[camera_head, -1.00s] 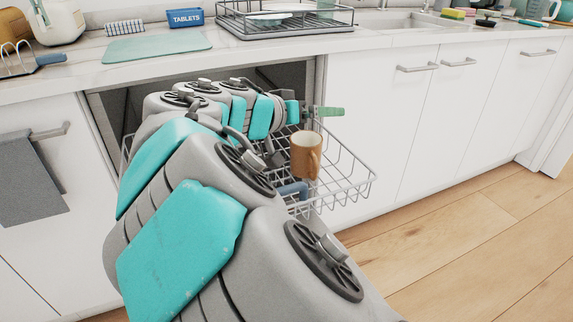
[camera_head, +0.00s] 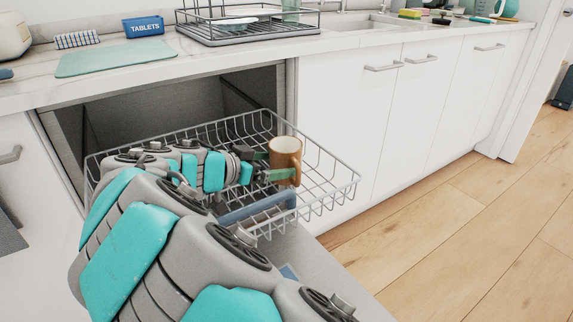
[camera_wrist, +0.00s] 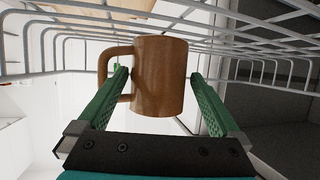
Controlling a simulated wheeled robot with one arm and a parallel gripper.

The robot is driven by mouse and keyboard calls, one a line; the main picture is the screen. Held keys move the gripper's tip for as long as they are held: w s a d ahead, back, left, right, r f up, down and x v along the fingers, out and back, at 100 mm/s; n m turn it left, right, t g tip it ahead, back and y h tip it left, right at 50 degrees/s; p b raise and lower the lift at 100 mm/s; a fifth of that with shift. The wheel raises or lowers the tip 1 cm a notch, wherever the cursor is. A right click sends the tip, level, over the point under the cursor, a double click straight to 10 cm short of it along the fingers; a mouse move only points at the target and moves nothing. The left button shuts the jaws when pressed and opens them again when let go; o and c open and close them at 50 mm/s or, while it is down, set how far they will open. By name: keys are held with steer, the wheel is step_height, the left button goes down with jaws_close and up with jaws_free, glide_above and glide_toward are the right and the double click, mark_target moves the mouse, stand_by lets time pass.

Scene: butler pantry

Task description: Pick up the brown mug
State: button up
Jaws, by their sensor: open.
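The brown mug (camera_head: 286,147) is in the wire dishwasher rack (camera_head: 335,190), towards its right side. In the wrist view, the mug (camera_wrist: 160,75) fills the space between my two green fingers, with its handle on the left. My gripper (camera_head: 277,166) is open, one finger on each side of the mug. A gap shows between the right finger and the mug. The left finger overlaps the handle in the wrist view (camera_wrist: 158,76); I cannot tell if it touches or passes through the loop. The near finger hides part of the mug's lower side in the head view.
The rack is pulled out of the dishwasher opening below the counter. A blue item (camera_head: 257,208) lies in the rack near my arm. White cabinets (camera_head: 400,110) stand to the right. A dish rack (camera_head: 245,32) and a blue tablets box (camera_head: 143,26) are on the counter. Wooden floor (camera_head: 470,230) is clear.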

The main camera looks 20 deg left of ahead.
mark_target(284, 162)
steer(key=x, duration=0.3)
steer(key=shift+w+d+f, duration=0.15)
steer(key=shift+w+f, duration=0.05)
steer(key=c, duration=1.3)
steer(key=shift+r, duration=0.1)
steer(key=shift+c, duration=0.5)
steer(key=shift+r, duration=0.1)
